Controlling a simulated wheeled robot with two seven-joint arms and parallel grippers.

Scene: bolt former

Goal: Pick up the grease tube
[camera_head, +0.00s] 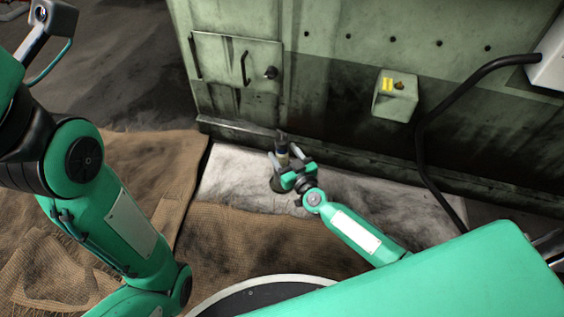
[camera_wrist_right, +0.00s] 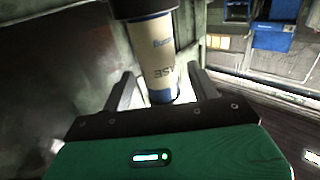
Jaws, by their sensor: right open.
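The grease tube (camera_wrist_right: 160,58) stands upright in the right wrist view, with a pale printed body, a blue band low down and a dark wide top part. It is between the two fingers of my right gripper (camera_wrist_right: 161,80), with a gap visible at the sides. In the head view the tube (camera_head: 282,156) is small and partly hidden by my right gripper (camera_head: 287,166), which is open around it. The tube's lower end is hidden in the head view. My left arm fills the left side of the head view, but its gripper does not show.
A green machine wall (camera_head: 340,90) with a small door (camera_head: 225,70) stands just behind the tube. A box with a yellow label (camera_head: 396,98) and a black bent pipe (camera_head: 420,140) are to the right. Burlap (camera_head: 240,235) and a pale dirty sheet (camera_head: 235,180) cover the floor.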

